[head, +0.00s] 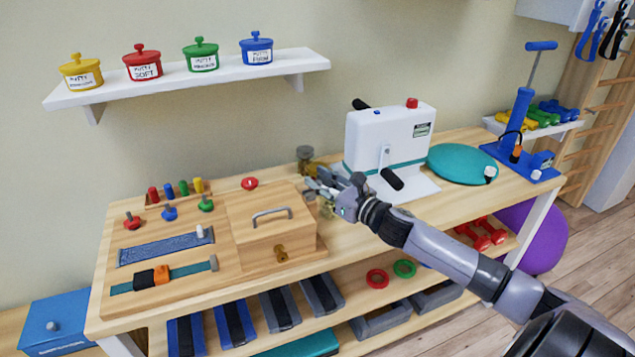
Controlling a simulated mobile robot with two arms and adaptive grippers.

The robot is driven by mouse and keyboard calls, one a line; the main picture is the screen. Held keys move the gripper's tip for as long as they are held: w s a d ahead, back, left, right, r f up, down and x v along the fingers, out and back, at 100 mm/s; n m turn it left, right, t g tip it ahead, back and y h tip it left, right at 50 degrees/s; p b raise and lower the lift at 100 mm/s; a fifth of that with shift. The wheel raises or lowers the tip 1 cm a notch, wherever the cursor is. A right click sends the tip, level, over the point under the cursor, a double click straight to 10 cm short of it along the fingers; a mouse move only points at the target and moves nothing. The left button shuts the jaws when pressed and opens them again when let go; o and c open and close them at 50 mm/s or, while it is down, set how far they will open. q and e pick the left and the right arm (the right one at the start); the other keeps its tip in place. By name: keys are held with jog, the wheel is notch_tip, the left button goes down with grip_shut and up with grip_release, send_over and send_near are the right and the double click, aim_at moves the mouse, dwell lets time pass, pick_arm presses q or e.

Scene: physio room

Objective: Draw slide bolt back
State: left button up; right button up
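A wooden board (225,284) on the bench carries a wooden box with a metal handle (271,213). A brass fitting (282,253) sits on the box's front; it is too small to tell whether it is a lock or a bolt. My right gripper (314,188) is at the box's right end, above the bench. Small metal parts show by its fingers, but I cannot tell whether they are a slide bolt or whether the fingers touch them. The finger gap is unclear. My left gripper is out of view.
A white crank machine (388,140) stands just behind and right of my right gripper. A brownish jar (305,156) is behind it. A teal disc (462,162) and a blue pump (520,130) are further right. Putty pots (142,66) stand on a wall shelf (190,83).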

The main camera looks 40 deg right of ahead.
jog(key=shift+o, duration=1)
jog(key=shift+a, duration=0.1)
jog(key=s+d, duration=0.2)
jog(key=s, duration=1)
